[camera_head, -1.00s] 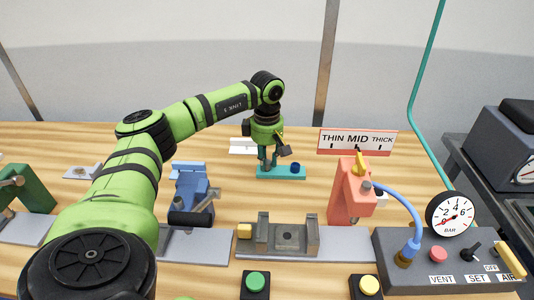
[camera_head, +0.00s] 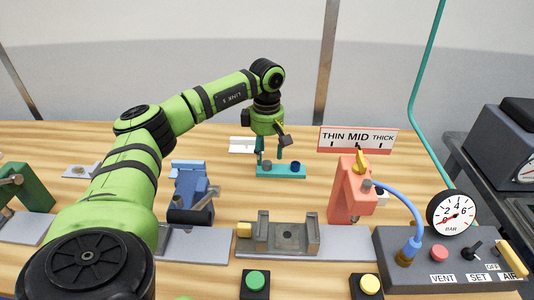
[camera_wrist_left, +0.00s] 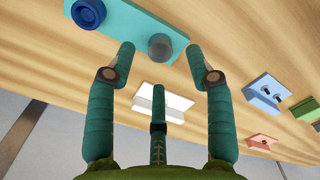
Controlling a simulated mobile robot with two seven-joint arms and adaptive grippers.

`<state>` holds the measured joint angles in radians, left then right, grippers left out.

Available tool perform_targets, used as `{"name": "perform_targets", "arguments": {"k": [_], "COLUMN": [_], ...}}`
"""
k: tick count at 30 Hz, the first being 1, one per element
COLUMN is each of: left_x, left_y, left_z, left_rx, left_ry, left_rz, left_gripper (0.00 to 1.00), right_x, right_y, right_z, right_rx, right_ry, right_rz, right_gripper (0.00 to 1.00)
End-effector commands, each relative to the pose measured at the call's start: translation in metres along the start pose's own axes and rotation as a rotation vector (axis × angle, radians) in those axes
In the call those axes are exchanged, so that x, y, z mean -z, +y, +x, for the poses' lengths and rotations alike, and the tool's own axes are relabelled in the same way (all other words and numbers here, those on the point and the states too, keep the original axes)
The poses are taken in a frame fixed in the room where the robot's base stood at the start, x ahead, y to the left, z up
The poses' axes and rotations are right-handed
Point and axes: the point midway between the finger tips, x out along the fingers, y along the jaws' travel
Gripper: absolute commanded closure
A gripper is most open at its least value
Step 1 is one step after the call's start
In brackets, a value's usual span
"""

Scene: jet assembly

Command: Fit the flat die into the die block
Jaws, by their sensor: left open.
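A teal holder (camera_head: 281,172) on the table carries a grey die (camera_head: 266,164) with a plain flat top and a blue die (camera_head: 295,167) with a hollow top. In the left wrist view the grey die (camera_wrist_left: 160,46) stands on the holder (camera_wrist_left: 135,30) and the blue die (camera_wrist_left: 88,13) is further left. My left gripper (camera_head: 269,157) is open and empty just above the holder, with its fingertips on either side of the grey die in the wrist view. The grey die block (camera_head: 289,237) sits between two uprights on a plate at front centre. My right gripper is not in view.
Green (camera_head: 255,282) and yellow buttons are in front. A grey control box (camera_head: 440,260) fills the right.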

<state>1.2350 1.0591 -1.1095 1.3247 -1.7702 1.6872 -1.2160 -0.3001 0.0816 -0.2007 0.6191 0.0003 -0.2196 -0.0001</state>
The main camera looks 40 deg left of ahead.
Motion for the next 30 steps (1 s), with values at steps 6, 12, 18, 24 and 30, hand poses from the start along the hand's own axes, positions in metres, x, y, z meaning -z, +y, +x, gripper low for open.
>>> {"name": "perform_targets", "arguments": {"k": [6,12,18,24,30], "left_x": [-0.001,0.0,0.0,0.0,0.0], "left_y": [0.001,0.0,0.0,0.0,0.0], "left_z": [-0.05,-0.079,-0.088,-0.088,-0.088], "left_rx": [-0.006,-0.003,-0.001,-0.001,-0.001], "left_ry": [-0.002,-0.001,0.0,0.0,0.0], "left_rz": [0.0,0.0,0.001,0.001,0.001], "left_gripper": [0.47,0.47,0.47,0.47,0.47], "right_x": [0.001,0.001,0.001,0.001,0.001], "right_y": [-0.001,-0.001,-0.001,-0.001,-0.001], "right_z": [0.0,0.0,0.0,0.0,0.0], "right_rx": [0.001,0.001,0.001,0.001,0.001], "right_ry": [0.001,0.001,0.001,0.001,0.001], "right_rz": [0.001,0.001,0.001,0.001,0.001], "right_gripper": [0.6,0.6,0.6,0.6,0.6]}}
